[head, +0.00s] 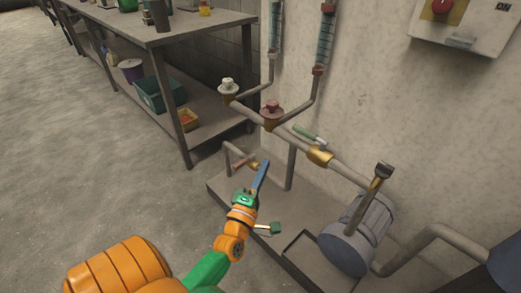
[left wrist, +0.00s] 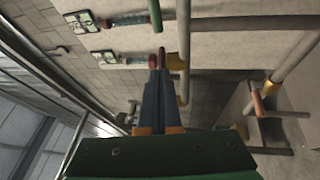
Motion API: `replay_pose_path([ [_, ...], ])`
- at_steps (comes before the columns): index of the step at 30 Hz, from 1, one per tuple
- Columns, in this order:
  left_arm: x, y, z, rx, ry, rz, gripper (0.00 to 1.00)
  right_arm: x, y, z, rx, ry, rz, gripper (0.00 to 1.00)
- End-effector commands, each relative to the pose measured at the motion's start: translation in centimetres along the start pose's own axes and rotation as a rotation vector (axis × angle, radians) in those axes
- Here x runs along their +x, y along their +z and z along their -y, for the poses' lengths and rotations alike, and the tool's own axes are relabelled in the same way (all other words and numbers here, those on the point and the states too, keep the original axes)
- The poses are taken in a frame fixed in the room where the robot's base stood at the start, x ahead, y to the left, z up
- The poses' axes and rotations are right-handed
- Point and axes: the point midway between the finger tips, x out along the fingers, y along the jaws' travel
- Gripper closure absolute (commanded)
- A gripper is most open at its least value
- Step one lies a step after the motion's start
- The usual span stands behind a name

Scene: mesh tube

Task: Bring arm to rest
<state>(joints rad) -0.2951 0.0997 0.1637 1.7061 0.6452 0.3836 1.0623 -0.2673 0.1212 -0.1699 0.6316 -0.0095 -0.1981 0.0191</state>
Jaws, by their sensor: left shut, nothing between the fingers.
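My left arm comes in from the bottom of the head view. My left gripper (head: 262,175) is in front of the pipework, its blue fingers pointing up. In the left wrist view its two fingers (left wrist: 157,95) lie side by side, shut, with nothing between them. My right gripper does not show in either view.
A pipe with a white valve knob (head: 228,86) and a red valve knob (head: 273,109) runs along the wall. A grey pump (head: 352,240) stands on a low plinth at right. A workbench (head: 165,38) stands at upper left. The floor (head: 70,170) at left is clear.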

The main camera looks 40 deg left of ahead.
Motion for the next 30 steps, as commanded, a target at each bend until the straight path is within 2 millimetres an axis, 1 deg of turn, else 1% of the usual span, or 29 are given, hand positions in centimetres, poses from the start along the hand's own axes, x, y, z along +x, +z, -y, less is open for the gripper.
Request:
replay_pose_path([
  [1,-0.5,-0.2,0.0,0.001,0.000,0.000,1.00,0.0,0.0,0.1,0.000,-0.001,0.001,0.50],
  [3,-0.9,-0.3,0.0,-0.001,0.000,0.000,1.00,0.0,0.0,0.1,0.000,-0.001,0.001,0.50],
  [7,-1.0,-0.3,0.2,0.006,-0.006,0.003,1.00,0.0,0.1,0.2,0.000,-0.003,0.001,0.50],
  [8,-1.1,-0.1,0.8,0.025,-0.022,0.011,1.00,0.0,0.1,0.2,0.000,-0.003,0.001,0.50],
  [10,-1.9,0.9,3.9,0.124,-0.109,0.056,1.00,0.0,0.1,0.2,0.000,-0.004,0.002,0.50],
  [11,-2.6,1.5,5.9,0.194,-0.166,0.090,1.00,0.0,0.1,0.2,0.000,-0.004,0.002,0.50],
  [12,-3.9,2.5,9.2,0.309,-0.257,0.155,1.00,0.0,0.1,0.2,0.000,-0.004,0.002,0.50],
  [14,-7.0,3.8,14.7,0.508,-0.405,0.288,1.00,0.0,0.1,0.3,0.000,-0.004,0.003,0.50],
  [15,-9.6,4.4,18.0,0.637,-0.493,0.388,1.00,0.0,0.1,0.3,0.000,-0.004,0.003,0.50],
  [17,-13.6,4.9,22.2,0.814,-0.605,0.546,1.00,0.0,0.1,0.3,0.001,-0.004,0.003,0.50],
  [18,-16.3,4.9,24.5,0.918,-0.666,0.651,1.00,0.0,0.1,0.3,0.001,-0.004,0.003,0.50],
  [19,-18.4,4.8,25.9,0.989,-0.706,0.729,1.00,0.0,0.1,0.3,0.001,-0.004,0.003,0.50],
  [20,-20.3,4.5,27.2,1.055,-0.739,0.806,1.00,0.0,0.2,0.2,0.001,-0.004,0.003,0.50],
  [21,-22.8,4.2,28.6,1.135,-0.780,0.906,1.00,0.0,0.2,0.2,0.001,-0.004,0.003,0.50],
  [23,-26.5,3.4,30.2,1.243,-0.828,1.056,1.00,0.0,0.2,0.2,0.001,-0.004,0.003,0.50],
  [24,-28.8,2.7,31.0,1.308,-0.854,1.154,1.00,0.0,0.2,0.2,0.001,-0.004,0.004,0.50],
  [26,-32.1,1.6,31.9,1.396,-0.885,1.302,1.00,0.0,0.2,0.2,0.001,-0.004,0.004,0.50],
  [27,-34.3,0.7,32.4,1.449,-0.901,1.402,1.00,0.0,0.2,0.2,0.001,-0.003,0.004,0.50],
  [29,-37.4,-0.7,32.7,1.522,-0.919,1.557,1.00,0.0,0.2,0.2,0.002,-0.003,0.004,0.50],
  [30,-39.3,-1.7,32.4,1.563,-0.925,1.656,1.00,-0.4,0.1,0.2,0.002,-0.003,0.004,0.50],
])
